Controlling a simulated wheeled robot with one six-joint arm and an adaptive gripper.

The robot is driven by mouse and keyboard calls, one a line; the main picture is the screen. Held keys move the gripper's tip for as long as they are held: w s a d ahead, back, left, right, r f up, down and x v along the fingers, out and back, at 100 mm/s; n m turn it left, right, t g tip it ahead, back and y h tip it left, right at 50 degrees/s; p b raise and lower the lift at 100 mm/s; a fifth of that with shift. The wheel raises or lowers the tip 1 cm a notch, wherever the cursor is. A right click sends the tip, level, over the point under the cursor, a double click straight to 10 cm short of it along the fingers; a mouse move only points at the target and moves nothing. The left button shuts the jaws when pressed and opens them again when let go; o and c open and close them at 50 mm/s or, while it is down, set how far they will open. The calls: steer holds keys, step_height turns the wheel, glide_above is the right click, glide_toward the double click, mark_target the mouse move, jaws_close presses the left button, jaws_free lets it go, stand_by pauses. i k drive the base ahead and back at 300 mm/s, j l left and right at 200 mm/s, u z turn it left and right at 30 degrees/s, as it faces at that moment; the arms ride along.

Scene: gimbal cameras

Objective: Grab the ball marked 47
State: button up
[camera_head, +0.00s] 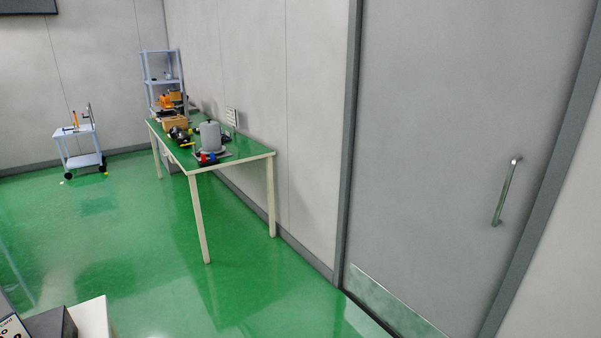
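I see no ball marked 47 in this view. No number can be read on any object here. My gripper is not in view.
A green-topped table (240,154) stands along the wall, bearing a grey cylinder (210,136) and several small items. Behind it is a shelf rack (163,76). A small white cart (82,160) stands left. A grey door (440,150) is right. Green floor (150,250) is open centrally.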

mark_target(174, 130)
steer(key=i, duration=0.55)
steer(key=i+u, duration=0.15)
steer(key=i, duration=0.4)
steer(key=i+l, duration=0.2)
steer(key=i, duration=0.35)
steer(key=i+l+u, duration=0.15)
steer(key=i, duration=0.4)
steer(key=i+j+u, duration=0.15)
steer(key=i+u, duration=0.3)
steer(key=i, duration=0.45)
steer(key=i+l+u, duration=0.15)
steer(key=i+u, duration=0.3)
steer(key=i, duration=0.45)
steer(key=i+j+z, duration=0.25)
steer(key=i, duration=0.3)
steer(key=i+j+z, duration=0.25)
steer(key=i, duration=0.3)
steer(key=i+j+z, duration=0.25)
steer(key=i+j, duration=0.15)
steer(key=i, duration=0.15)
steer(key=i+j+z, duration=0.2)
steer(key=j+z, duration=0.15)
steer(key=j, duration=0.8)
steer(key=i+j+z, duration=0.1)
steer(key=j+z, duration=0.25)
steer(key=j, duration=0.85)
